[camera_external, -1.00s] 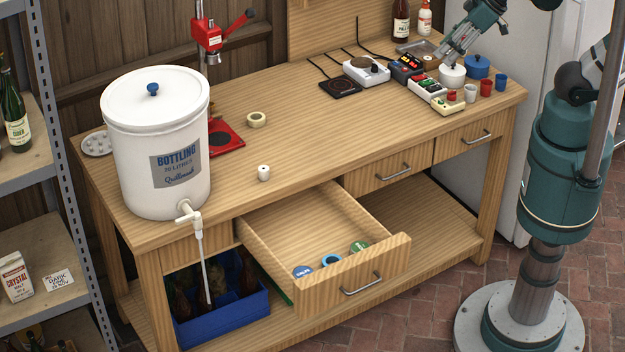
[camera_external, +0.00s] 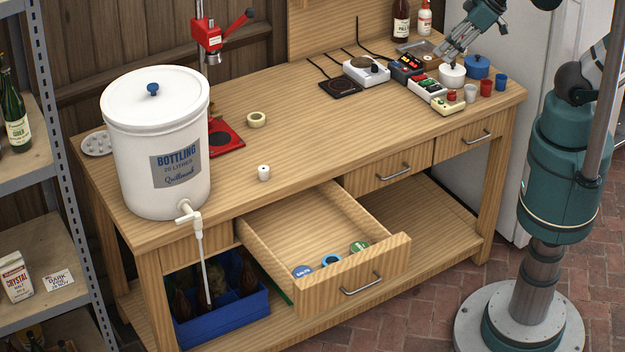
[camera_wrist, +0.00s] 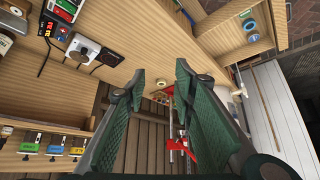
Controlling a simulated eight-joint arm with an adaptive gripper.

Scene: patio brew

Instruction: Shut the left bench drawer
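The left bench drawer (camera_external: 322,291) is pulled well out from the wooden bench, with a metal bar handle (camera_external: 361,284) on its front. Several round labelled items lie inside, including a blue ring (camera_external: 331,260) and a green disc (camera_external: 358,247). Part of the open drawer also shows at the upper right of the wrist view (camera_wrist: 262,48). My gripper (camera_external: 447,52) is above the back right of the bench top, far from the drawer. In the wrist view my gripper (camera_wrist: 160,72) has its two green fingers apart with nothing between them.
Two other drawers, middle (camera_external: 388,175) and right (camera_external: 470,135), are shut. A white bottling bucket (camera_external: 135,140) with a tap stands on the left of the bench. Pots, cups and devices crowd the back right. A blue crate (camera_external: 225,318) sits below. The brick floor before the drawer is clear.

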